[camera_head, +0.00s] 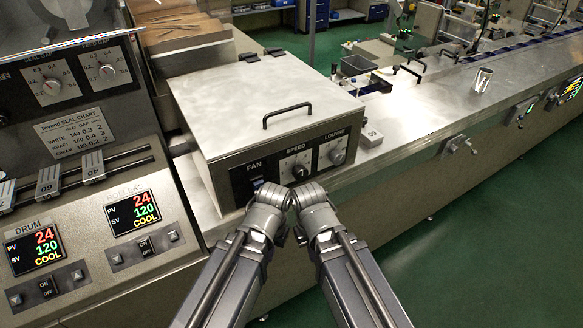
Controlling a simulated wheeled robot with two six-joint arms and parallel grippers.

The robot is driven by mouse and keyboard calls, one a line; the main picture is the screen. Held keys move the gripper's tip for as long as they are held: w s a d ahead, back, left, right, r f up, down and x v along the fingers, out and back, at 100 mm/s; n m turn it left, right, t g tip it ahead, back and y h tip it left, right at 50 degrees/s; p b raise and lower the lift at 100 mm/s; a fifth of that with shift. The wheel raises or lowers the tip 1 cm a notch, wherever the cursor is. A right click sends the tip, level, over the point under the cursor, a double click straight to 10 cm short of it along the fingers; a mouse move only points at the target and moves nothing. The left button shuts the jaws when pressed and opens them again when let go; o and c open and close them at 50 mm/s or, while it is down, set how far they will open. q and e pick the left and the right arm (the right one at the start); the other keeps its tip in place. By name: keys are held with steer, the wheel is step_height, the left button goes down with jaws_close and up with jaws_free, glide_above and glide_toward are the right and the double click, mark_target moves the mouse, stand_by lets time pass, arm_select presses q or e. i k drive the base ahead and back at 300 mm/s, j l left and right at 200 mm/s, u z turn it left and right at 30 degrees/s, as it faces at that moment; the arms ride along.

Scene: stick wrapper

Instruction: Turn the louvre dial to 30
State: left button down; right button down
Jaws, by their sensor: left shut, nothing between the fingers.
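The louvre dial (337,156) is a round grey knob under the word LOUVRE, at the right end of the black front panel (243,181) of a metal box. Its pointer is too small to read. My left gripper (277,197) is shut and empty, just below and in front of the panel, left of the louvre dial and apart from it. My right gripper (311,195) is close beside it, below the speed dial (301,171). Its fingers are not clear. Whether the two grippers touch each other, I cannot tell.
A fan switch (257,184) is on the panel's left. The box lid (250,95) has a black handle (287,115). A small grey block (369,135) marked with a number lies right of the panel. The bench top (430,115) is mostly clear to the right.

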mark_target(337, 158)
steer(key=k+l+z, duration=0.25)
steer(key=z, duration=0.15)
steer(key=k+l+z, duration=0.15)
steer(key=l+z, duration=0.2)
